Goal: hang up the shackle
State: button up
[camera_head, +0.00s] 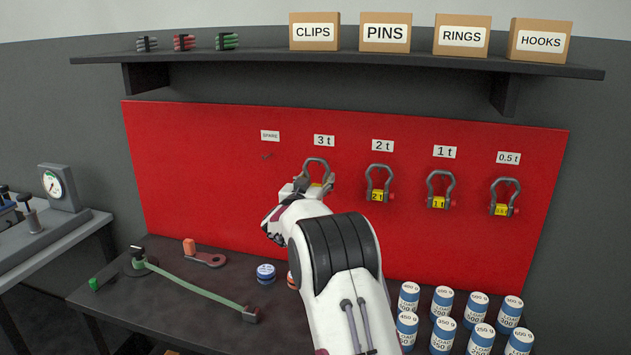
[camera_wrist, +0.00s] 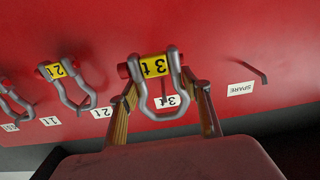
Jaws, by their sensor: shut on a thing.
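The grey shackle (camera_head: 318,162) with a yellow 3 t tag is at the red board, just below the 3 t label (camera_head: 324,141). In the wrist view the shackle (camera_wrist: 177,60) has its tag and red-ended pin at the top and its bow pointing down. My gripper (camera_wrist: 163,92) is shut on the bow, one finger at each side. A dark peg (camera_wrist: 163,88) and part of the 3 t label show through the bow's opening. I cannot tell whether the shackle rests on the peg. In the head view my gripper (camera_head: 315,187) hides the shackle's lower part.
Shackles hang under the labels 2 t (camera_head: 379,182), 1 t (camera_head: 440,188) and 0.5 t (camera_head: 505,196), right of mine. The SPARE peg (camera_head: 266,156) to the left is empty. A shelf (camera_head: 340,63) juts out above. Several load cans (camera_head: 442,302) stand on the bench below.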

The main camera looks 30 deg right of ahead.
aim_at(324, 172)
jog(key=shift+x, duration=1.65)
jog(key=shift+w+d+f, duration=0.4)
jog(key=shift+f, duration=0.1)
jog(key=o, duration=1.3)
jog(key=shift+f, duration=0.1)
jog(key=shift+v, duration=6)
